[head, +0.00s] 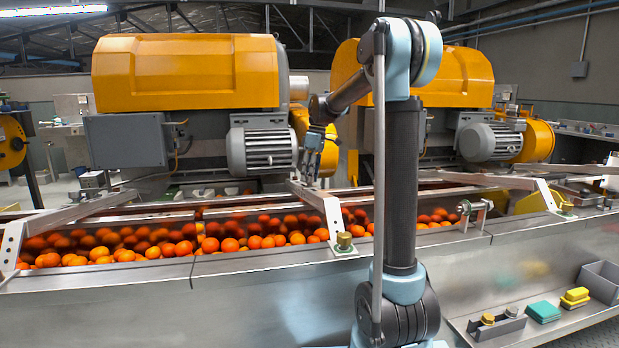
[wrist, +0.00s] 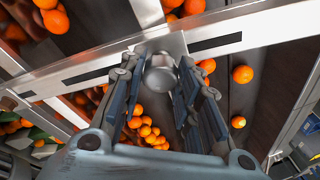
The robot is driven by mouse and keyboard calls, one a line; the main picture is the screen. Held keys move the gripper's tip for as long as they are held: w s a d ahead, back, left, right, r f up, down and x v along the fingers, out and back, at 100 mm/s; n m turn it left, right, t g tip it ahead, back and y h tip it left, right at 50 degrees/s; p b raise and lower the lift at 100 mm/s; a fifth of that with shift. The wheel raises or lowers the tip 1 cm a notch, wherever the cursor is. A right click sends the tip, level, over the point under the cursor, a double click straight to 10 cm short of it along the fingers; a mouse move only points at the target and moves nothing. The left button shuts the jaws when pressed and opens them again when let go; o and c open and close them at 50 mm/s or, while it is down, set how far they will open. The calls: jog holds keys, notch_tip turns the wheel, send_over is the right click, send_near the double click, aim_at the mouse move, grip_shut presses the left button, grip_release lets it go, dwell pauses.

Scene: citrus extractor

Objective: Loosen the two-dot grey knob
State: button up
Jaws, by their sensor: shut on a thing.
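My gripper (head: 311,165) is over the far rail of the fruit trough, in front of the left machine's grey motor. In the wrist view my gripper (wrist: 158,84) has its fingers on both sides of a rounded grey knob (wrist: 161,72), shut on it. The knob sits at a metal bracket on the rail. No dots can be made out on it, so its marking cannot be told. In the head view the knob is hidden by the fingers or too small to make out.
Oranges (head: 230,244) fill the trough below the rails. A brass-coloured knob (head: 344,241) stands on the near rail, another (head: 564,207) at right. Orange-hooded machines (head: 186,72) stand close behind. A shelf at lower right holds sponges (head: 543,311) and a grey bin (head: 600,281).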

jog(key=n, duration=0.3)
jog(key=n+g, duration=0.1)
jog(key=n, duration=0.3)
jog(key=shift+w+d+f, duration=0.1)
jog(key=shift+w, duration=0.05)
dwell(0.3)
jog(key=o, duration=1.1)
jog(key=v, duration=1.2)
jog(key=shift+w+f, duration=0.1)
jog(key=shift+w, duration=0.25)
jog(key=shift+s+g, duration=0.15)
jog(key=shift+g, duration=0.15)
